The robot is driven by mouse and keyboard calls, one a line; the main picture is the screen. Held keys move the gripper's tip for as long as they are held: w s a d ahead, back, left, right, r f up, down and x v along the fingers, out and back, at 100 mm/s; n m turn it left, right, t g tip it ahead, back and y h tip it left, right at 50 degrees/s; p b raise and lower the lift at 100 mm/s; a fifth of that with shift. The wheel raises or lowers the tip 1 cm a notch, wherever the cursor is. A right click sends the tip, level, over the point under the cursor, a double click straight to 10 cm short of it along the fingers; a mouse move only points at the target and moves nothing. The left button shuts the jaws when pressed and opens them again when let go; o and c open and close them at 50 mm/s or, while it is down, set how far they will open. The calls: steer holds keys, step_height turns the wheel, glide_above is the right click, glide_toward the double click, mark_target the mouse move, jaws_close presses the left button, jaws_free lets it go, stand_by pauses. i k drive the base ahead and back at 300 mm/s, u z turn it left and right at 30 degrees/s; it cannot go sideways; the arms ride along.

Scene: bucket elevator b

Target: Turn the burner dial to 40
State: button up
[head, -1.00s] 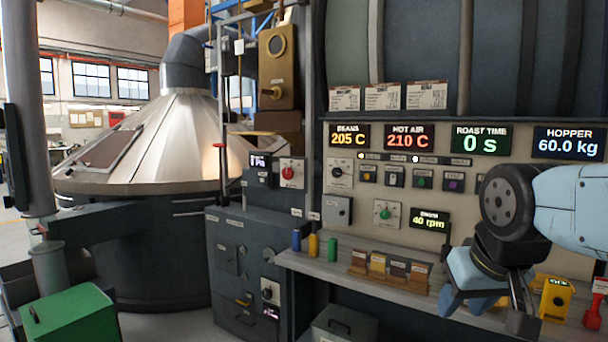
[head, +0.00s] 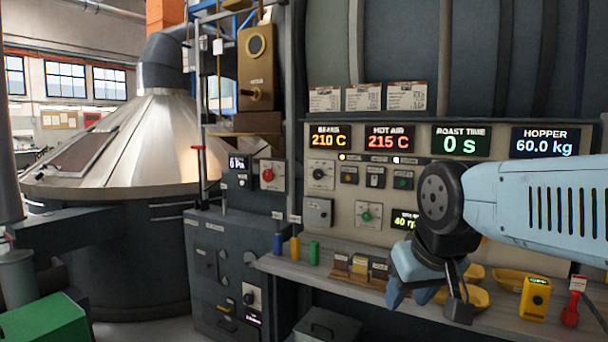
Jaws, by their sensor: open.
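Several dials show, with labels too small to read, so I cannot tell for sure which is the burner dial. A dark dial on a white plate (head: 321,174) sits at the panel's upper left. A green dial (head: 367,215) is below it, left of the rpm display. A red knob (head: 268,174) is on a separate plate further left. Another dark dial on a white plate (head: 251,298) is on the low grey cabinet. My gripper (head: 427,298) is open and points down over the shelf, right of all the dials and touching none.
The control panel (head: 440,172) has displays reading beans 210 C, hot air 215 C, roast time 0 s, hopper 60.0 kg. The shelf (head: 300,268) below holds coloured cylinders, small sample blocks, yellow scoops (head: 475,298), a yellow device (head: 534,298) and a red-handled tool (head: 574,300).

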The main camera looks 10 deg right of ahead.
mark_target(317, 174)
steer(key=i, duration=1.55)
steer(key=z, duration=0.05)
